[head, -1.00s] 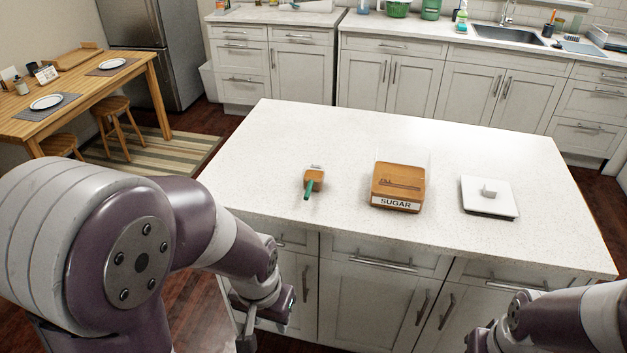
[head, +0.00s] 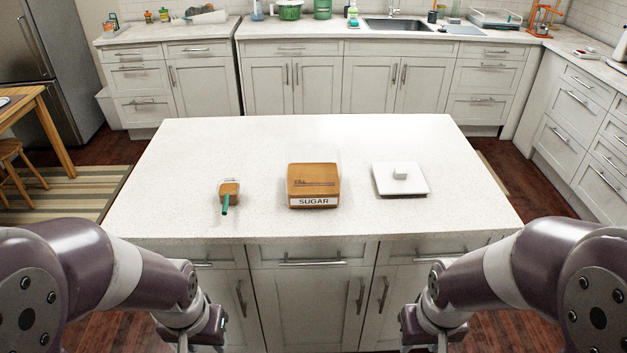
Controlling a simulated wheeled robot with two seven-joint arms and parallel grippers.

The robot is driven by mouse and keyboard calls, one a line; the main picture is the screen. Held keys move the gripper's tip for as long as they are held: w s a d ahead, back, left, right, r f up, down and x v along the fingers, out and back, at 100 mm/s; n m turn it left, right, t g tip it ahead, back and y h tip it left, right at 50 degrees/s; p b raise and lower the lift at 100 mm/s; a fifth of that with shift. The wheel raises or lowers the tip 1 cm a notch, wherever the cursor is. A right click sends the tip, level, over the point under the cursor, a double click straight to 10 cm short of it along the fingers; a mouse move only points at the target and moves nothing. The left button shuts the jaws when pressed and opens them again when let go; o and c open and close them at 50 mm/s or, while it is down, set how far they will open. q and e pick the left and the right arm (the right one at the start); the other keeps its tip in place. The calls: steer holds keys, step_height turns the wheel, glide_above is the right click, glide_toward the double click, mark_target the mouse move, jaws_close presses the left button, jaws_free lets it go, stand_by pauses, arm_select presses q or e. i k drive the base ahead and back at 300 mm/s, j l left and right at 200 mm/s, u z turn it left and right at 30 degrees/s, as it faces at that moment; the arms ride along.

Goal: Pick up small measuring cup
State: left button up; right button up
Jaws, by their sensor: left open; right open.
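A small cup-like scoop (head: 229,189) with a brown cup part and a green handle lies on the white island counter (head: 250,140), left of the middle. Its handle points toward me. My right gripper (head: 440,346) is likewise low at the right, empty. Both grippers are partly cut off by the lower picture edge.
A brown container labelled SUGAR (head: 313,184), with a clear upright part behind it, stands between scoop and scale. The counter's front edge (head: 310,240) lies between my grippers and these objects. The counter top is otherwise clear.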

mark_target(229, 189)
steer(key=i+j+z, duration=0.1)
steer(key=j+z, duration=0.3)
steer(key=j, duration=0.3)
steer(key=j+z, duration=0.4)
steer(key=j, duration=0.35)
steer(key=j+z, duration=0.3)
steer(key=j, duration=0.25)
steer(key=i+j, duration=0.3)
